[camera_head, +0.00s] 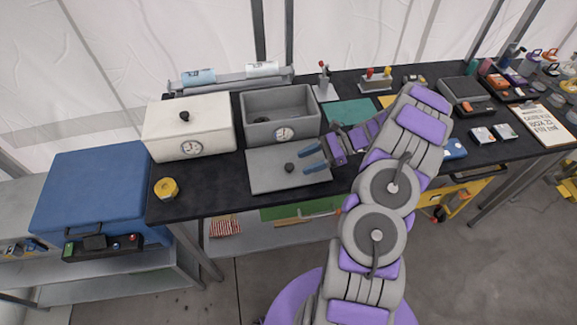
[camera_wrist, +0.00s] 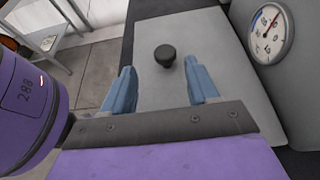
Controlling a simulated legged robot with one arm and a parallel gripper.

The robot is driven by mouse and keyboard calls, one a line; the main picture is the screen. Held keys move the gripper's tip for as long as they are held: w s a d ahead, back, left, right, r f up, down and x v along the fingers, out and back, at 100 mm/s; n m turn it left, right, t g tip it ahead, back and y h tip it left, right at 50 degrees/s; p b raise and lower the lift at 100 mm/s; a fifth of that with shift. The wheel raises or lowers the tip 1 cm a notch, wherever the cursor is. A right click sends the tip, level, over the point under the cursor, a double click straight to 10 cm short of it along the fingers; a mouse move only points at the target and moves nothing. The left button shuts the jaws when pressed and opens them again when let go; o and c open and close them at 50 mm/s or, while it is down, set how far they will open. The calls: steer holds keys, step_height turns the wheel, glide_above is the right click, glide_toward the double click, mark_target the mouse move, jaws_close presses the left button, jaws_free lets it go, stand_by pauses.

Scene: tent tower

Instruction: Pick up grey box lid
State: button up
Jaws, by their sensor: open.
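The grey box lid (camera_head: 268,176) is a flat grey plate with a black round knob (camera_head: 289,167). It lies on the black table in front of the open grey box (camera_head: 262,132), which has a dial on its front. In the wrist view the lid (camera_wrist: 200,40) fills the middle, and its knob (camera_wrist: 164,55) stands beyond the fingertips. My gripper (camera_head: 313,158) has blue fingers, open and empty, just right of the knob. In the wrist view the gripper (camera_wrist: 158,75) has its fingers apart, with the knob between their lines.
A closed white box (camera_head: 205,115) with a dial stands left of the grey box. A yellow tape roll (camera_head: 166,188) lies near the table's left edge, beside a blue cooler (camera_head: 85,195). Several tools and bottles crowd the right side. A green mat (camera_head: 352,112) lies behind my gripper.

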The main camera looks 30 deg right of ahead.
mark_target(291, 165)
steer(key=shift+x, duration=1.1)
steer(key=shift+w+a+f+b, duration=0.65)
steer(key=shift+w+a+b, duration=0.1)
steer(key=shift+a+b, duration=0.15)
steer(key=shift+w+a+f, duration=0.1)
steer(key=shift+a+f, duration=0.05)
steer(key=shift+a, duration=1.2)
steer(key=shift+d, duration=0.7)
steer(key=c, duration=0.7)
steer(key=shift+a, duration=0.2)
steer(key=c, duration=0.3)
steer(key=shift+a, duration=0.3)
jaws_close()
